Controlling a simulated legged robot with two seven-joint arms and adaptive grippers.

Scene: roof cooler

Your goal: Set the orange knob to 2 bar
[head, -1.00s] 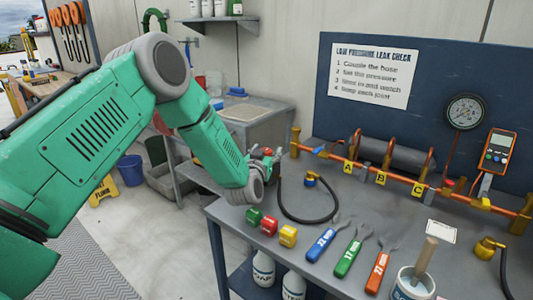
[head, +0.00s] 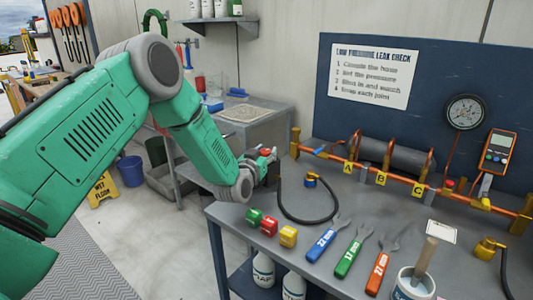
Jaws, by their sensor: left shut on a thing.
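My left arm reaches in from the left, and its gripper (head: 265,160) is at the back left edge of the grey workbench (head: 230,214). The gripper is small in view and partly hidden behind my wrist. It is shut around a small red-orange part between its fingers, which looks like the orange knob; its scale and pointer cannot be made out. The round dial gauge (head: 465,112) hangs on the blue board at the right, its needle too small to read. My right gripper is not in view.
Copper pipework (head: 390,176) tagged A, B and C runs along the back. A black hose (head: 285,205) curves beside the gripper.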

